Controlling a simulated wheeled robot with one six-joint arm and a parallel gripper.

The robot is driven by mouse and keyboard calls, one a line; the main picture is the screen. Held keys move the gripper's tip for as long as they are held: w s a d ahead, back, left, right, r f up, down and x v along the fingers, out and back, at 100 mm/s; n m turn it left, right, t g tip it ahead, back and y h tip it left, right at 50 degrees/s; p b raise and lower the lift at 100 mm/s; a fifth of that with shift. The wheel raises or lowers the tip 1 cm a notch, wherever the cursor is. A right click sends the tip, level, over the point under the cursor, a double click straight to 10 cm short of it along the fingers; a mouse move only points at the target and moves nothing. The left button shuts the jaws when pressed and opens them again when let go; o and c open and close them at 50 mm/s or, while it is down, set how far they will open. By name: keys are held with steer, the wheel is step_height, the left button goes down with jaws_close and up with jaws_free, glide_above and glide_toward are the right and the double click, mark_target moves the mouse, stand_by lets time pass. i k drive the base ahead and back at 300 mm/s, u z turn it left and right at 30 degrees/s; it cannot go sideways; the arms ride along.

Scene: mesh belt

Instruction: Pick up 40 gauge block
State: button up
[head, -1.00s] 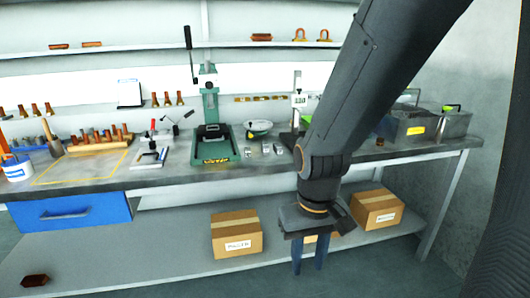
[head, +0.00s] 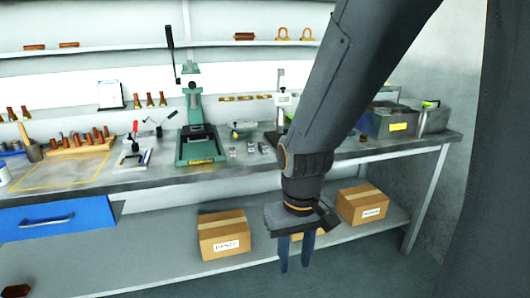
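Several small silvery metal blocks lie on the grey bench top, right of the green press; these gauge blocks (head: 250,147) are too small for me to read which one is 40. My gripper (head: 295,266) hangs pointing down in front of the bench, below the bench-top level and before the lower shelf. Its two blue fingers are apart with nothing between them. The blocks are up and to the left of it in the head view, clear of the fingers. My arm hides part of the bench to the right of the blocks.
A height gauge (head: 283,100) stands close to my arm. Grey bins (head: 385,122) sit at the right. Cardboard boxes (head: 224,234) occupy the lower shelf.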

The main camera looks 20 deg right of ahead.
mark_target(250, 147)
steer(key=k, duration=0.65)
steer(key=u, duration=0.45)
steer(key=i, duration=1.25)
steer(key=z, duration=0.9)
steer(key=i, duration=0.55)
steer(key=z, duration=0.6)
